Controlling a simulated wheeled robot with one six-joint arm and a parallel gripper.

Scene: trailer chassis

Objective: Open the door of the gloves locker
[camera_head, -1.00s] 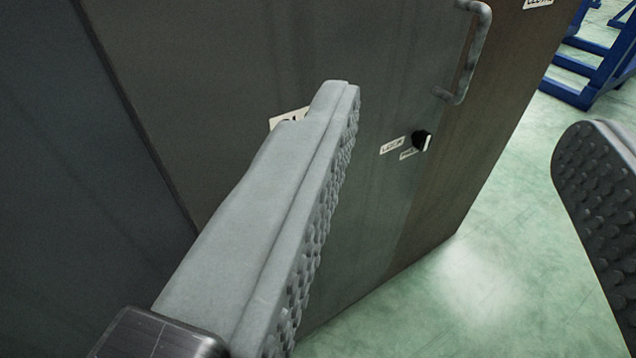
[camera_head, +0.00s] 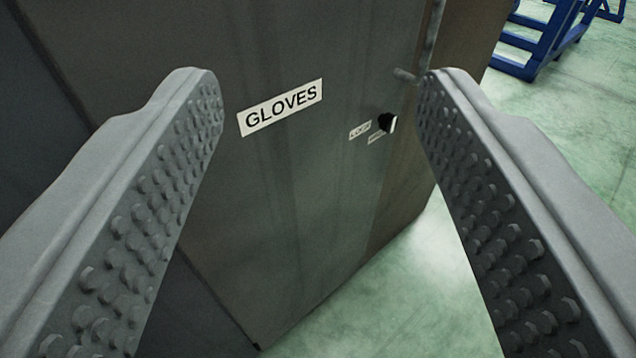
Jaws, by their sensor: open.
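The gloves locker door (camera_head: 310,190) is a dark grey metal panel with a white GLOVES label (camera_head: 281,107). It looks closed.
A dark panel (camera_head: 30,120) adjoins the door on the left. The locker's brownish side (camera_head: 465,50) lies right of the handle. A blue metal frame (camera_head: 545,40) stands on the green floor (camera_head: 560,110) at the upper right. The floor right of the locker is clear.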

